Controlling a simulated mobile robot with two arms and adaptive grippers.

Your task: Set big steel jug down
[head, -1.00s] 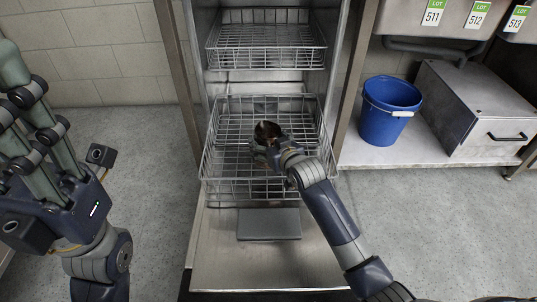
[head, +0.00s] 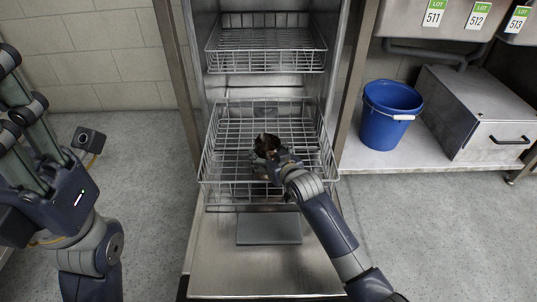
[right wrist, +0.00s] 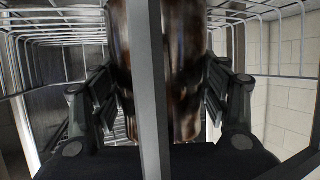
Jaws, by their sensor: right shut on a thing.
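The big steel jug (head: 265,146) shows as a dark, shiny, brownish-reflecting body inside the lower wire rack of the open steel cabinet. My right gripper (head: 270,162) is shut on it. In the right wrist view the jug (right wrist: 190,75) stands upright between the two fingers, and a grey vertical bar crosses in front of it. The jug's base is hidden, so I cannot tell whether it touches the rack floor. My left gripper (head: 22,145) is at the left edge, away from the jug, with its fingers partly cut off.
The lower wire rack (head: 219,150) has raised wire walls and free room around the jug. An upper rack (head: 265,68) sits above. The lowered door (head: 265,270) lies in front. A blue bucket (head: 390,115) and a steel box (head: 475,115) stand on a shelf at right.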

